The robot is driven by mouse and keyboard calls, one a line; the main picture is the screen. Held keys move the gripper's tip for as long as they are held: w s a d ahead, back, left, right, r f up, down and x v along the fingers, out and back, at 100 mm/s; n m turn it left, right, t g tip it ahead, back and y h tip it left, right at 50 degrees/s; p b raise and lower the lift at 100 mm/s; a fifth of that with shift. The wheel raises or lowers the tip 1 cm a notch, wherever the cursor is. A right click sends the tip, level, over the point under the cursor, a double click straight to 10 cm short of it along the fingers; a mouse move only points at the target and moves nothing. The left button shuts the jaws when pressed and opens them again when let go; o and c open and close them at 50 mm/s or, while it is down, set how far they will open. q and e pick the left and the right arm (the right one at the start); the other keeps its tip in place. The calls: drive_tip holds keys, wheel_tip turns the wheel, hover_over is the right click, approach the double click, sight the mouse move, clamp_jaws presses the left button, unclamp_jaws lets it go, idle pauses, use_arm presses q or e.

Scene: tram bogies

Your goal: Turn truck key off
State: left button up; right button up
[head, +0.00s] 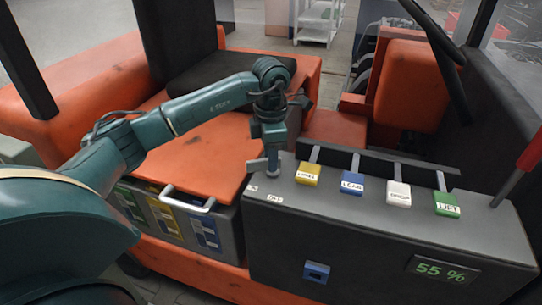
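My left gripper (268,160) points down over the left end of the dark truck console (370,230). Its grey fingertips are at the console's top, just behind a small white label (275,199) that seems to read OFF. Another small white label (253,188) lies to its left. The truck key cannot be made out apart from the fingers; the gripper hides that spot. Whether the fingers are open or shut on it does not show. My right gripper is out of view.
Yellow (308,174), blue (352,184), white (398,194) and green (446,205) levers stand to the right on the console. A display (442,269) reads 55 %. A red-handled lever (531,150) rises at far right.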

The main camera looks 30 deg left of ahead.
use_arm(q)
drive_tip(key=shift+f, duration=0.6)
clamp_jaws()
